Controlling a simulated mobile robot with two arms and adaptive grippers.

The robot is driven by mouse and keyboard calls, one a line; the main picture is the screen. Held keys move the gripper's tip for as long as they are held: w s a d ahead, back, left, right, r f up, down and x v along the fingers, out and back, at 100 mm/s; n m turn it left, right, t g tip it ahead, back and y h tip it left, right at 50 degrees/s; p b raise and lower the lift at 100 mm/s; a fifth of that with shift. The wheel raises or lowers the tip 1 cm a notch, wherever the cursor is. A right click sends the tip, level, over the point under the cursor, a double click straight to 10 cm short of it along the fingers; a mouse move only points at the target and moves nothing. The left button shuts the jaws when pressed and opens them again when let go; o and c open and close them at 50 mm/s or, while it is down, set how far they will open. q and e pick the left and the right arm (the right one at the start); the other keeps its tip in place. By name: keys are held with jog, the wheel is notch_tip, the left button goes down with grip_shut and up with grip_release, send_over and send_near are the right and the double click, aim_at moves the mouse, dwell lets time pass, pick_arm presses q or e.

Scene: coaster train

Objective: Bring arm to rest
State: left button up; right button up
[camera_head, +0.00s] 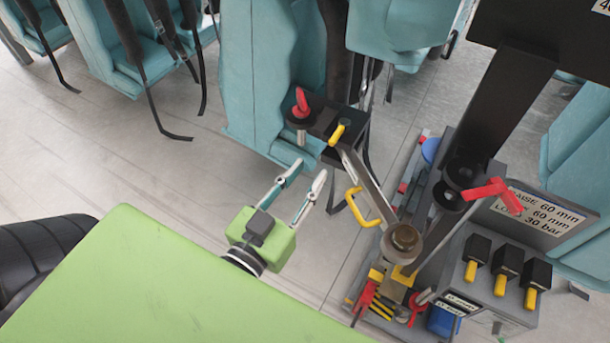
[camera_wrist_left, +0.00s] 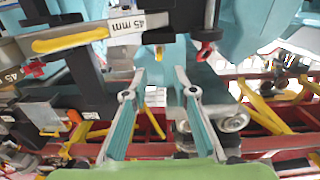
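My left gripper (camera_head: 306,182) is open and empty, its two fingers apart in mid-air. Its green wrist body (camera_head: 262,238) is at the lower middle of the head view. In the left wrist view the open fingers (camera_wrist_left: 167,78) point forward with nothing between them. In the head view they are just left of a grey metal arm (camera_head: 368,188) with a yellow handle (camera_head: 361,206), apart from it as far as I can see. My right gripper is not in view.
A tool stand (camera_head: 508,215) with red and yellow levers stands close on the right. Teal coaster seats (camera_head: 270,75) with hanging black straps line the back. In the left wrist view a red rail (camera_wrist_left: 265,144) lies beyond the fingers. The grey floor (camera_head: 120,140) at left is clear.

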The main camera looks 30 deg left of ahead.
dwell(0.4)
pick_arm(q)
jog(key=s+d+f+m+g+b, duration=0.15)
jog(key=f+g, duration=0.25)
jog(key=f, duration=1.5)
jog(key=s+f+g+p, duration=0.1)
jog(key=s+f+g, duration=0.25)
jog(key=f, duration=1.65)
jog(key=s+a+f+g+b, duration=0.1)
jog(key=s+f+g, duration=0.2)
jog(key=s+f, duration=0.45)
jog(key=s+a+f+g, duration=0.2)
jog(key=s+f, duration=0.3)
jog(key=f, duration=0.5)
jog(key=s+a+f+g, duration=0.2)
jog(key=s+f, duration=0.2)
jog(key=s, duration=0.2)
jog(key=s+a+f+g+y, duration=0.1)
jog(key=s+f+g, duration=0.1)
jog(key=s+f, duration=0.2)
jog(key=s, duration=0.3)
jog(key=shift+s+a+f+b, duration=0.2)
jog(key=shift+a+f+b, duration=0.1)
jog(key=shift+a, duration=0.1)
jog(key=shift+g, duration=0.25)
